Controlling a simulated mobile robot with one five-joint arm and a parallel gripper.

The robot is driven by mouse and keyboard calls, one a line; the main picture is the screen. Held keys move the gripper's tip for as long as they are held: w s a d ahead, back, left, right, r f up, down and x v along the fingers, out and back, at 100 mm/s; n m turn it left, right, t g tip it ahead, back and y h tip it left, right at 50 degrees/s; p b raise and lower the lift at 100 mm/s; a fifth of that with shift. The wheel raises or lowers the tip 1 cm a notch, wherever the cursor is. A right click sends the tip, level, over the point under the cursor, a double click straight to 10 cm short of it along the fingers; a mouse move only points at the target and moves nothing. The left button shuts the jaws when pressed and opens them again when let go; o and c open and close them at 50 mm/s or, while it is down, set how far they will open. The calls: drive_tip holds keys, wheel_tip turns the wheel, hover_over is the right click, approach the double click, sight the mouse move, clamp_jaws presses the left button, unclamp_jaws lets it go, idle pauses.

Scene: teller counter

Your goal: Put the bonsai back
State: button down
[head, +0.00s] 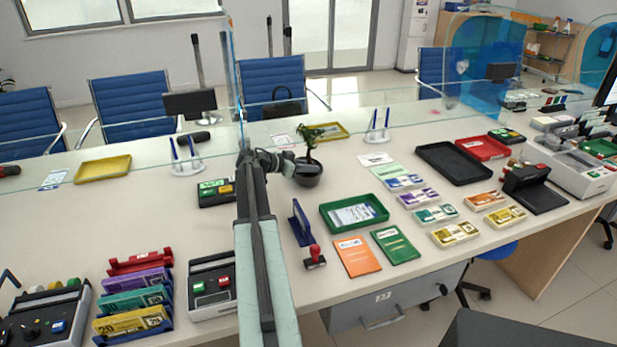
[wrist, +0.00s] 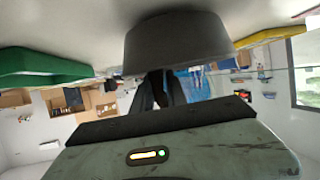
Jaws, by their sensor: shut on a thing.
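The bonsai (head: 309,144) has a small green crown in a round dark pot (head: 308,173), at the middle of the counter in the head view. My gripper (head: 286,163) reaches the left side of the pot and is shut on it. In the wrist view the dark pot (wrist: 178,42) fills the top middle, and my gripper's dark fingers (wrist: 160,90) meet it. The wrist picture looks upside down, and the crown is out of sight there. I cannot tell whether the pot touches the counter.
A green tray (head: 354,212) stands right of my arm, with a blue stamp holder (head: 300,222) and a red-handled stamp (head: 314,256) nearer. A yellow tray (head: 329,132) and a pen stand (head: 377,134) lie behind, near the glass screen. A black tray (head: 454,161) stands farther right.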

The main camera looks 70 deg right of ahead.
drive_tip(key=shift+f, duration=0.6)
drive_tip(key=c, duration=1.3)
unclamp_jaws()
drive_tip(key=shift+r, duration=0.1)
drive_tip(key=shift+a+r+p, duration=0.15)
drive_tip(key=shift+r+p, duration=0.15)
drive_tip(key=shift+p+v, duration=2.1)
drive_tip(key=shift+v, duration=3.75)
